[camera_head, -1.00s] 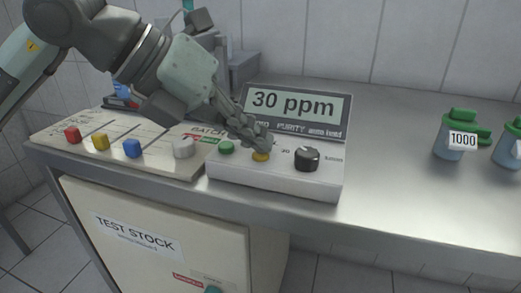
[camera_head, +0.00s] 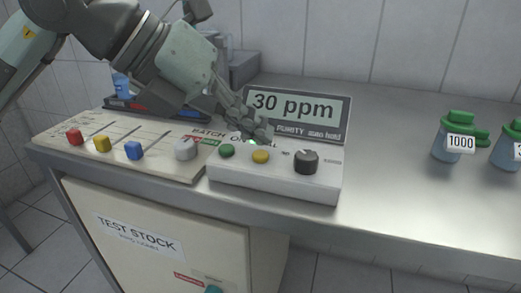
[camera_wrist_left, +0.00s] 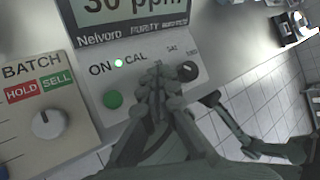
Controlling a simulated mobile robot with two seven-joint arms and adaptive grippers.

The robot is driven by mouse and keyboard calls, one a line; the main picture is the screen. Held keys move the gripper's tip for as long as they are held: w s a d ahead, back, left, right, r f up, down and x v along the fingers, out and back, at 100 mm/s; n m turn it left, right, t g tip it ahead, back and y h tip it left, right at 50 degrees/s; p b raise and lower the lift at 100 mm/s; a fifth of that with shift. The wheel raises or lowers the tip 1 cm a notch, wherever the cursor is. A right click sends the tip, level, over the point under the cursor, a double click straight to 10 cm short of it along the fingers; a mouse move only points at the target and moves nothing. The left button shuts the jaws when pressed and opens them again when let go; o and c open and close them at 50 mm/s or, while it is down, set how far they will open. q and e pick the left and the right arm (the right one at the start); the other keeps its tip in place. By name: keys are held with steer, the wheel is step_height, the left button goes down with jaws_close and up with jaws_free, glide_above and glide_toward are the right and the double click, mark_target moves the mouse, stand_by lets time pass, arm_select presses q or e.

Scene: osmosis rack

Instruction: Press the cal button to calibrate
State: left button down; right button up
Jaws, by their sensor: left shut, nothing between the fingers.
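The purity meter (camera_head: 230,177) is a white box with a raised display (camera_head: 298,104) reading 30 ppm. Its yellow button (camera_head: 261,157) sits between a green button (camera_head: 227,150) and a black knob (camera_head: 306,161). The CAL label (camera_wrist_left: 135,55) and a small lit lamp (camera_wrist_left: 118,63) by the word ON show in the wrist view. My left gripper (camera_head: 264,133) is shut and empty. Its fingertips are over the panel, just behind the yellow button and apart from it in the head view. In the wrist view the fingers (camera_wrist_left: 158,72) hide the yellow button. My right gripper is not in view.
Left of the meter is a batch panel (camera_head: 60,150) with red, yellow and blue sliders and a grey knob (camera_head: 185,149). Green-capped bottles, one labelled 1000 (camera_head: 460,143), stand at the right. The steel counter (camera_head: 395,165) between is clear.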

mark_target(255, 155)
arm_select(q)
steer(key=shift+r+p, duration=1.45)
steer(key=shift+r, duration=1.1)
steer(key=shift+f, duration=0.1)
